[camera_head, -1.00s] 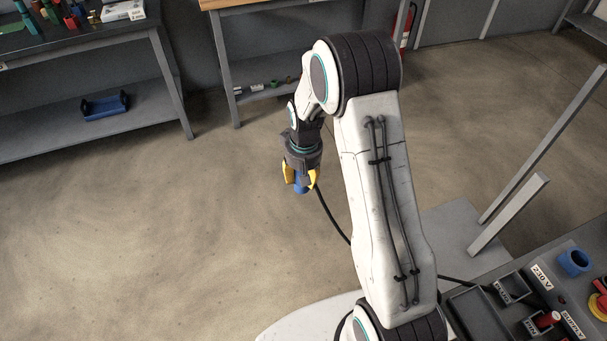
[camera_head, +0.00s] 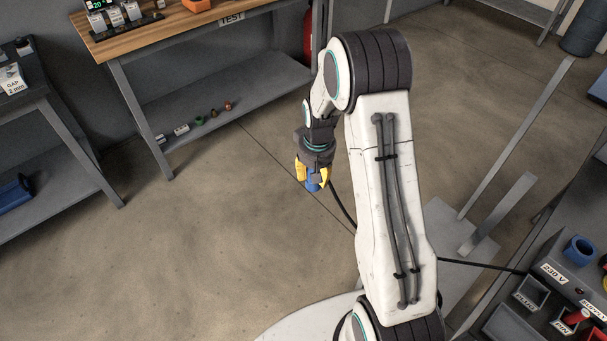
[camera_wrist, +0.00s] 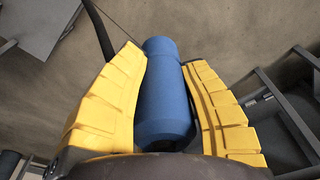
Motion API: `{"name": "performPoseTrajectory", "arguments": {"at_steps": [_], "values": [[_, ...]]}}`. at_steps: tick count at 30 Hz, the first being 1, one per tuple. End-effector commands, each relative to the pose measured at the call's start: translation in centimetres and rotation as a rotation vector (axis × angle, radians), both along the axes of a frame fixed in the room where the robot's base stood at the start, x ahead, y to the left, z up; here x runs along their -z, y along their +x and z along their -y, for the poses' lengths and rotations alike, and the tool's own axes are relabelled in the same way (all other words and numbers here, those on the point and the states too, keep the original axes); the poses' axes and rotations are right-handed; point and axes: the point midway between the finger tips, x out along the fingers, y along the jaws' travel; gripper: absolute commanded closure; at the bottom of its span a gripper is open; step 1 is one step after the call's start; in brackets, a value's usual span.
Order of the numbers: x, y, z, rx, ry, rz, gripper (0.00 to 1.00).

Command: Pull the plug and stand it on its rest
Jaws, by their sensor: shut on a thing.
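My gripper (camera_head: 313,174) has yellow fingers and is shut on a blue plug (camera_head: 312,186), held in the air above the bare floor. In the wrist view the blue plug (camera_wrist: 165,95) lies between the two yellow fingers (camera_wrist: 165,100), its narrower end pointing away. A black cable (camera_head: 342,205) runs from the plug behind my arm and on to the right. A blue ring-shaped socket (camera_head: 579,249) sits on the grey unit at the right, beside a 230 V label. I cannot tell which part is the plug's rest.
A wooden-topped bench (camera_head: 180,28) marked TEST stands at the back left, with a dark table (camera_head: 30,100) further left. Grey posts (camera_head: 515,140) rise at the right. The floor in the middle is free.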

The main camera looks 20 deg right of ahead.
Motion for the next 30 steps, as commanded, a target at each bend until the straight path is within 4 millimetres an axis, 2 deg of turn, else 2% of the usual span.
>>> {"name": "performPoseTrajectory", "arguments": {"at_steps": [8,14,23,30], "values": [[0.4,-0.9,5.2,0.122,0.0,0.0,0.96],[0.8,-2.6,10.6,0.253,0.0,0.0,0.96],[1.8,-8.5,21.9,0.55,0.0,0.0,0.96],[2.7,-15.3,29.8,0.79,-0.001,0.0,0.96]]}}
